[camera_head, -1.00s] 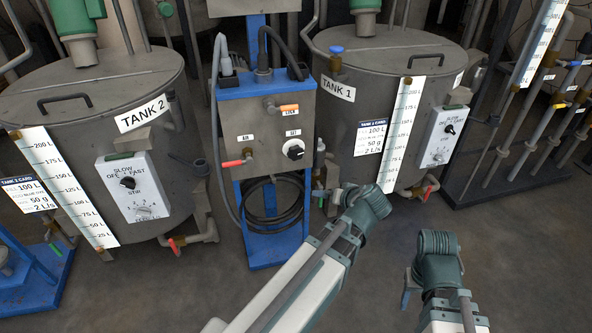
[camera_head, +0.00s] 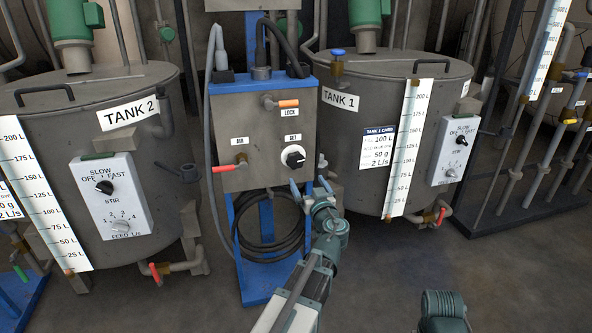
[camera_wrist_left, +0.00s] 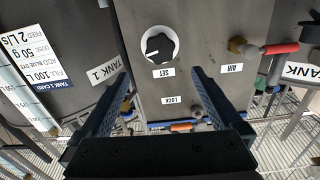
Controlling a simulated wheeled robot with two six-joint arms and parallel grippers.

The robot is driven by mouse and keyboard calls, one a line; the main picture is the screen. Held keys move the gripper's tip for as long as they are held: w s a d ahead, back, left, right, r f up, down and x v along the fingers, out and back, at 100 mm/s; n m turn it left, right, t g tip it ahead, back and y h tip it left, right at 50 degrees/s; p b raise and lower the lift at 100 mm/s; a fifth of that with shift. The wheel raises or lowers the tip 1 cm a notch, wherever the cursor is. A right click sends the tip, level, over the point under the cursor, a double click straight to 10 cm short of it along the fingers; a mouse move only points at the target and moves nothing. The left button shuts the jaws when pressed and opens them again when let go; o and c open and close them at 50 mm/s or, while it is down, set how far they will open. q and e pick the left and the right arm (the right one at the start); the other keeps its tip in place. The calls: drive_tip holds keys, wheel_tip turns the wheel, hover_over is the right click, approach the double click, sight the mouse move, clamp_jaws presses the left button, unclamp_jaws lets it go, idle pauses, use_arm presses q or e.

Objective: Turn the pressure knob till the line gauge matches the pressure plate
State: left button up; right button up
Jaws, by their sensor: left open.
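The line gauge and the pressure plate cannot be made out. Only part of my right arm shows, at the bottom right.
An orange LOCK handle (camera_head: 288,104) and a red AIR handle (camera_head: 223,168) stick out from the panel. Tank 1 (camera_head: 352,180) stands right, Tank 2 (camera_head: 60,145) left. A coiled black hose (camera_head: 268,222) hangs below the box. Floor is free at the lower right.

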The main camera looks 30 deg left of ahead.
sight(296, 162)
use_arm(q)
drive_tip(key=x, duration=1.3)
drive_tip(key=shift+w+a, duration=0.25)
drive_tip(key=shift+a, duration=0.05)
drive_tip(key=shift+c, duration=0.3)
drive_tip(key=c, duration=1.2)
